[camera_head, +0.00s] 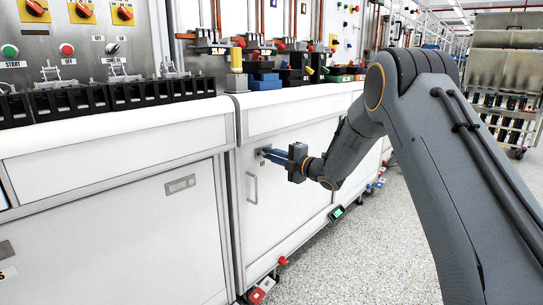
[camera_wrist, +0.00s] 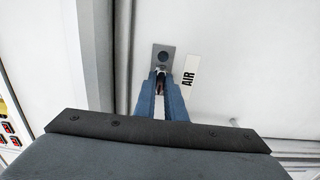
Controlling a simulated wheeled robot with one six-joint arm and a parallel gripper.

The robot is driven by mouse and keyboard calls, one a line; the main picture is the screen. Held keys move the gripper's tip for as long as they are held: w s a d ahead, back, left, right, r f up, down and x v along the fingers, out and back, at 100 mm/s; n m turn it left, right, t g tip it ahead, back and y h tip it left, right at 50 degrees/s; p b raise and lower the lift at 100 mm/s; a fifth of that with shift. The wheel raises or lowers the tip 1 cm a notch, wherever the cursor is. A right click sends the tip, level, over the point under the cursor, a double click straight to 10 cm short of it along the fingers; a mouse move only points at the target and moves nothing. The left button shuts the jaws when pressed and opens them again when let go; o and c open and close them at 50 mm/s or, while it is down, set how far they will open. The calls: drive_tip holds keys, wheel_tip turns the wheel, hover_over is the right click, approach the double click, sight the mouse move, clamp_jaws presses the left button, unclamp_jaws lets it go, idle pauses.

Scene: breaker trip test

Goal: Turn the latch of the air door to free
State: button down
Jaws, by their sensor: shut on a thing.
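The air door (camera_head: 287,190) is a white cabinet door below the bench. In the wrist view, the white door (camera_wrist: 235,65) carries a label reading AIR (camera_wrist: 190,70) beside a small grey latch plate (camera_wrist: 163,52). My gripper (camera_head: 266,153) reaches the door's upper left part. In the wrist view, the blue fingers of my gripper (camera_wrist: 160,80) are shut on the latch (camera_wrist: 160,71), just below the plate's dark round spot. The fingers hide most of the latch, so I cannot tell its exact angle.
A bar handle (camera_head: 252,188) is on the door, below my gripper. The white bench top (camera_head: 290,95) runs above it, with switchgear and clamps on top. Another white cabinet (camera_head: 120,240) stands at left. A red device (camera_head: 262,290) is low at the cabinet's foot. Speckled floor (camera_head: 370,260) is clear.

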drive_tip(key=shift+f+m+p, duration=0.15)
drive_tip(key=shift+m+p, duration=3.85)
drive_tip(key=shift+m, duration=4.9)
drive_tip(key=shift+s, duration=0.1)
drive_tip(key=c, duration=1.8)
unclamp_jaws()
